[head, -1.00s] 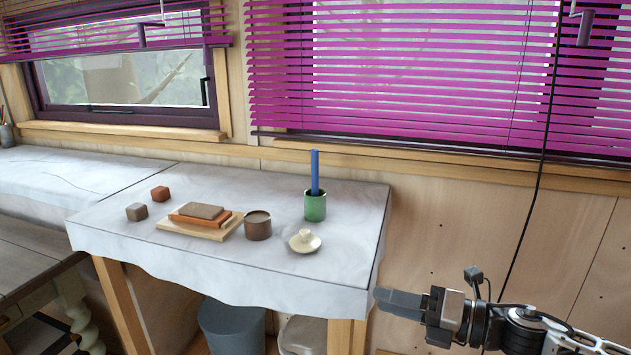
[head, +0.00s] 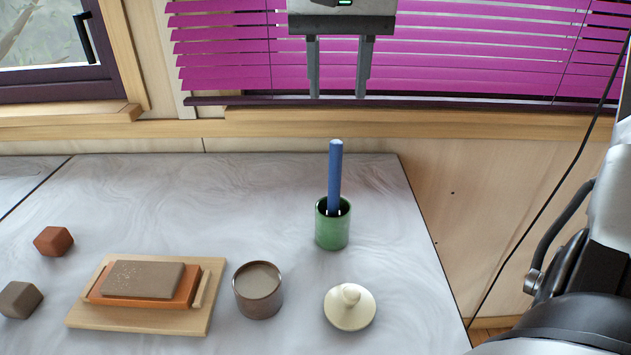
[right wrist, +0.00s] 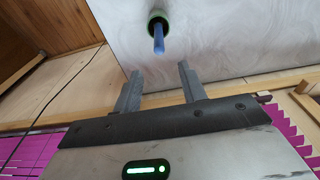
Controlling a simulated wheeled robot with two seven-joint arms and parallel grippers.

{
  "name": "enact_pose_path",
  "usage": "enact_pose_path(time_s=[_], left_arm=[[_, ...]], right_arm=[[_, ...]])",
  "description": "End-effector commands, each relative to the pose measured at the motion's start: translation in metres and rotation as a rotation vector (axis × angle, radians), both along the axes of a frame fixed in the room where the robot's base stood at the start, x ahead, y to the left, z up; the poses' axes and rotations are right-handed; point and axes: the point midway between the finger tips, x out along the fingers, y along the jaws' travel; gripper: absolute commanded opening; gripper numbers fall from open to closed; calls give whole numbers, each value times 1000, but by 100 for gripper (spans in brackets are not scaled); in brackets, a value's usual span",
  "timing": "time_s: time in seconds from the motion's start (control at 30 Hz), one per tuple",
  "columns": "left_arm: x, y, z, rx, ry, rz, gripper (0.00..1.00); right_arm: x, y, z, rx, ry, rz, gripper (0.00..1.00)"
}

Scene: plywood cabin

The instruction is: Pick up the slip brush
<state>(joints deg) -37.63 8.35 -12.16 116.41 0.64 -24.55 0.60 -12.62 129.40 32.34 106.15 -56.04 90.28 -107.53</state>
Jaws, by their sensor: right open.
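In the right wrist view, the blue handle (right wrist: 158,40) and the green cup (right wrist: 157,18) lie beyond the gap between the open fingers (right wrist: 158,78). My left gripper is not in view.
A brown cup (head: 258,290) and a cream lid (head: 350,307) stand in front of the green cup. A wooden board (head: 140,322) with stacked slabs and two small blocks (head: 53,241) are at the left. Blinds (head: 230,60) hang behind.

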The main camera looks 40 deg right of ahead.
Motion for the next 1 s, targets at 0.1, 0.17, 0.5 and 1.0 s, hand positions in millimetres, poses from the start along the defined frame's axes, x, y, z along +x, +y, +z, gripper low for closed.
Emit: enact_pose_path(time_s=[0.1,0.17,0.5,1.0], left_arm=[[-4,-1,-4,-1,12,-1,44],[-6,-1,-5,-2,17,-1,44],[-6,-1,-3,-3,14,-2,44],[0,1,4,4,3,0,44]], right_arm=[[2,-2,-29,6,7,-1,41],[3,-3,-42,7,7,-1,41],[8,-6,-87,8,2,-4,41],[13,-11,-140,7,0,-4,41]])
